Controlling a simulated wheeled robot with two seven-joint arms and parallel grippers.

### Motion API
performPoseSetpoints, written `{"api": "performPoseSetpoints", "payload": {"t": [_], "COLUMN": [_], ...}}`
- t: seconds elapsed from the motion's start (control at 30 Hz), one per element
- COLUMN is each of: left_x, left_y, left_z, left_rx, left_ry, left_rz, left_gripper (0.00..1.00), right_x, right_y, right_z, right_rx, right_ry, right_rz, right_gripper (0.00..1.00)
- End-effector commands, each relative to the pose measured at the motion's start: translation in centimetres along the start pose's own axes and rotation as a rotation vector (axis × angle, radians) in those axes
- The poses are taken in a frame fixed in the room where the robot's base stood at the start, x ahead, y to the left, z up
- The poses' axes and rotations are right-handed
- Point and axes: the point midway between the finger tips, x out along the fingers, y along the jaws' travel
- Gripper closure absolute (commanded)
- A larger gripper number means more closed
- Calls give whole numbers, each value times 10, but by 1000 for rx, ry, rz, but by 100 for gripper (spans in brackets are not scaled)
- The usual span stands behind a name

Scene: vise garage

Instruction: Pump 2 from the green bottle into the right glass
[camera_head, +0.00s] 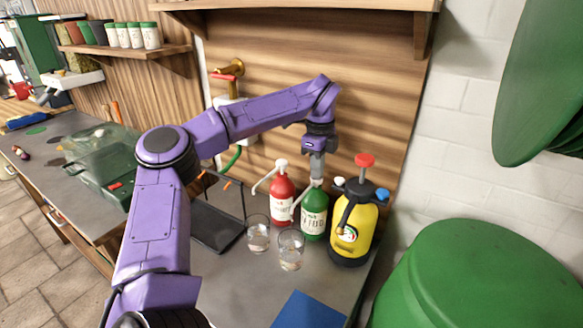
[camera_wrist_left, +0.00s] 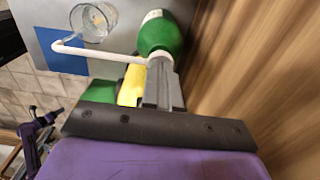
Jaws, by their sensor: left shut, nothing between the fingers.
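The green bottle (camera_head: 314,222) stands at the back of the bench with a white pump head and a long bent spout. My left gripper (camera_head: 317,177) is shut and empty, pointing down at the top of its pump head. In the left wrist view the fingers (camera_wrist_left: 163,82) sit right at the pump head of the green bottle (camera_wrist_left: 160,32), hiding part of it; contact is not clear. The right glass (camera_head: 290,251) stands in front of the bottle, and the spout reaches toward it. A clear glass (camera_wrist_left: 93,20) shows beside the spout in the wrist view.
The left glass (camera_head: 257,234) and a red pump bottle (camera_head: 282,198) stand to the left. A yellow sprayer (camera_head: 352,225) stands close on the right. A blue sheet (camera_head: 308,311) lies in front. A dark tray (camera_head: 215,227) lies left of the glasses.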

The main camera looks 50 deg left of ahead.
Motion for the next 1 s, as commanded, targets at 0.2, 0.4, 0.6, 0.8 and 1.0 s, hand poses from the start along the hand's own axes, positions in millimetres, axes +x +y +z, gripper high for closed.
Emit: {"api": "performPoseSetpoints", "payload": {"t": [0.2,0.4,0.6,0.8,1.0], "left_x": [3,-6,-21,-27,-27], "left_y": [1,1,1,1,1], "left_z": [0,0,0,0,0], "left_rx": [0,0,1,0,0], "left_ry": [-1,-1,-1,-1,-1], "left_rz": [8,9,7,6,5], "left_gripper": [100,100,100,100,100], "right_x": [1,-6,-15,-18,-18], "right_y": [0,0,1,2,2], "right_z": [0,-2,-6,-8,-7], "right_rx": [0,0,0,0,0], "right_ry": [0,0,0,0,0], "right_rz": [0,0,0,0,0], "right_gripper": [57,57,57,57,57]}}
